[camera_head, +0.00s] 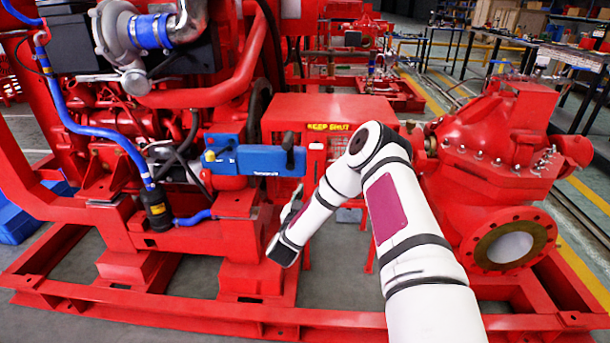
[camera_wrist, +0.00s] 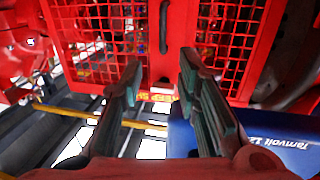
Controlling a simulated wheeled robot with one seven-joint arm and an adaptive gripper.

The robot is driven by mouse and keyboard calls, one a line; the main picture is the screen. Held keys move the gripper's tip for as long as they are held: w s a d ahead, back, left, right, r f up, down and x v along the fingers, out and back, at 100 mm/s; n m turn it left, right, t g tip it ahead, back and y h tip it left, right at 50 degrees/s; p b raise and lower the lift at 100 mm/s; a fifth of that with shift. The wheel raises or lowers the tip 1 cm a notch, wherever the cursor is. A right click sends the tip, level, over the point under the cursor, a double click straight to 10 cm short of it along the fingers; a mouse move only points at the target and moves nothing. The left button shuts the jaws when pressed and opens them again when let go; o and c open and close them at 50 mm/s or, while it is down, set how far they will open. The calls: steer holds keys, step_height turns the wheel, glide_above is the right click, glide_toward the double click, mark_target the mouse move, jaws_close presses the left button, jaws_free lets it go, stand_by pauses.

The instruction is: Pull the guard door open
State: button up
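The red guard (camera_head: 345,112) with a yellow "KEEP SHUT" label stands between the engine and the pump. Its mesh door (camera_head: 314,165) faces me and is partly hidden by my arm. In the wrist view the red mesh panels (camera_wrist: 226,38) fill the top, with a dark bar handle (camera_wrist: 163,27) upright between them. My gripper (camera_wrist: 162,68) is open and empty. Its two dark fingers point toward the door, one either side of the handle's line, with the handle beyond the tips. In the head view my gripper is mostly hidden beside my white arm. The door looks shut.
A blue box (camera_head: 262,160) sits left of the door, close to my gripper; it also shows at right in the wrist view (camera_wrist: 270,140). The red pump (camera_head: 500,150) is right of my arm. A red base frame (camera_head: 210,314) runs along the floor in front.

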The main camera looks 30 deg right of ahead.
mark_target(315, 174)
steer(key=b+x, duration=0.4)
steer(key=x, duration=0.9)
steer(key=shift+w+f, duration=0.1)
steer(key=shift+w, duration=0.3)
steer(key=shift+d, duration=0.1)
jaws_close()
